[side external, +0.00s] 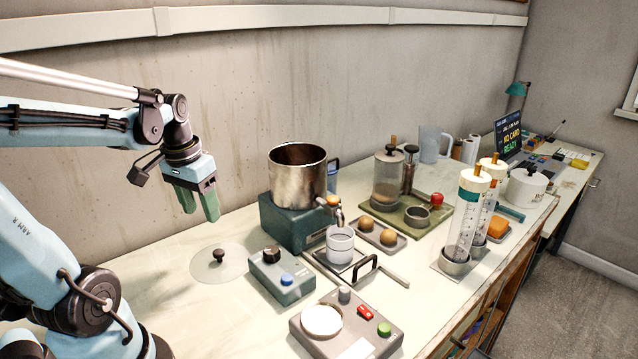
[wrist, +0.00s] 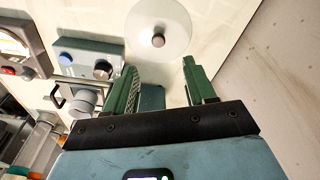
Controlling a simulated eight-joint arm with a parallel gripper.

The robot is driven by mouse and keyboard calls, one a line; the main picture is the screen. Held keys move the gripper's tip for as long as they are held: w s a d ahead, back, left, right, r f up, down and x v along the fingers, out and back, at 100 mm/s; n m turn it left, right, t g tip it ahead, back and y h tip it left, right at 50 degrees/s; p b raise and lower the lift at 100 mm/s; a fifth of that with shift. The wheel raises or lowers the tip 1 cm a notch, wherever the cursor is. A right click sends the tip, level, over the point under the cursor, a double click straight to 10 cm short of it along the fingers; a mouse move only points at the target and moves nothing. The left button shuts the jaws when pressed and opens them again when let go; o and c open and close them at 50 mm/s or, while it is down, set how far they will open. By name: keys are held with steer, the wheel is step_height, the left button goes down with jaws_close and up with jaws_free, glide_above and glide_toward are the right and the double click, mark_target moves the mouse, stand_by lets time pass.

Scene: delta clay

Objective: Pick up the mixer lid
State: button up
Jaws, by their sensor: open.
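The mixer lid (side external: 205,270) looks like a clear flat disc with a dark round knob (side external: 218,255) in its middle. It lies flat on the bench, left of the small control box. In the wrist view the lid (wrist: 140,25) is at the top centre, with its knob beyond the fingertips. My gripper (side external: 199,205) hangs above the bench, higher than the lid and apart from it. Its green fingers point down and are open with nothing between them; they also show in the wrist view (wrist: 160,75). The steel mixer pot (side external: 297,178) stands open-topped on a green base (side external: 290,225).
A control box (side external: 281,276) with a black dial and blue button sits just right of the lid. A scale-like box (side external: 346,328) is at the front. A cup (side external: 340,245), a tray (side external: 375,236) and tall cylinders (side external: 467,215) stand further right. The bench left of the lid is clear.

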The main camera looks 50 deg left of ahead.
glide_above(218, 251)
steer(key=s, duration=0.1)
steer(key=shift+s+d+f, duration=0.1)
steer(key=shift+d+f, duration=0.05)
steer(key=shift+f, duration=3.15)
steer(key=shift+w+f, duration=0.2)
steer(key=shift+f, duration=0.5)
steer(key=shift+w+f, duration=0.2)
steer(key=shift+f, duration=0.5)
steer(key=shift+w+f, duration=0.1)
steer(key=shift+f, duration=0.95)
jaws_close()
steer(key=shift+r, duration=0.15)
